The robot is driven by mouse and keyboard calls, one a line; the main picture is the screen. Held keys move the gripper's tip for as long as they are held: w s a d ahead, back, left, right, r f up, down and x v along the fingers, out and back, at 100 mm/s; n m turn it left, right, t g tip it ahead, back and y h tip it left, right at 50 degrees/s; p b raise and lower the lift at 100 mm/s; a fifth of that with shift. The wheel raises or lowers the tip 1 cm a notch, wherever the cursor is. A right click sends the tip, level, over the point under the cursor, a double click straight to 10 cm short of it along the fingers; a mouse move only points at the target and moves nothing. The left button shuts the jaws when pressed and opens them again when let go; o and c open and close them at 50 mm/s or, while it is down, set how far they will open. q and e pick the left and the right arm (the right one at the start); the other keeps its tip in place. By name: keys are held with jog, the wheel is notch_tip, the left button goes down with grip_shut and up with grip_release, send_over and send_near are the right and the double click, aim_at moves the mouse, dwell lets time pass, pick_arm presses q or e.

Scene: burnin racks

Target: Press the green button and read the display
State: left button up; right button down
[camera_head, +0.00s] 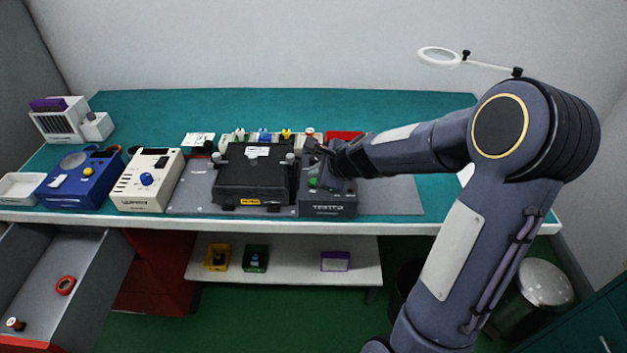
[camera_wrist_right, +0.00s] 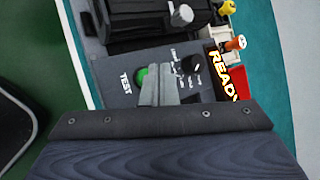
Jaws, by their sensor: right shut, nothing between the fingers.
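A dark tester box (camera_head: 328,208) stands on the bench, right of the black case. Its green button (camera_head: 313,182) is on the top face, near the left edge. In the right wrist view the green button (camera_wrist_right: 140,77) is partly covered by my fingers. My right gripper (camera_wrist_right: 158,70) is shut and empty, with its tips at the button's right edge; I cannot tell whether they touch. In the head view my right gripper (camera_head: 316,150) is over the box. The display (camera_wrist_right: 224,76) reads "READY" in lit letters. My left gripper is not in view.
A black case (camera_head: 253,180) stands close to the left of the tester. A cream device (camera_head: 147,182) and a blue device (camera_head: 80,182) are further left. A black knob (camera_wrist_right: 191,64) is beside the display. The teal bench top (camera_head: 270,106) is clear behind.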

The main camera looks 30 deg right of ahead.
jog(key=shift+f, duration=0.1)
dwell(0.7)
jog(key=shift+f+b, duration=0.35)
jog(key=shift+b, duration=0.1)
jog(key=shift+f+b, duration=0.45)
dwell(0.5)
jog(key=shift+r, duration=0.1)
jog(key=shift+r+p, duration=0.75)
jog(key=shift+p, duration=0.1)
notch_tip(320, 180, up, 5)
jog(key=p, duration=0.5)
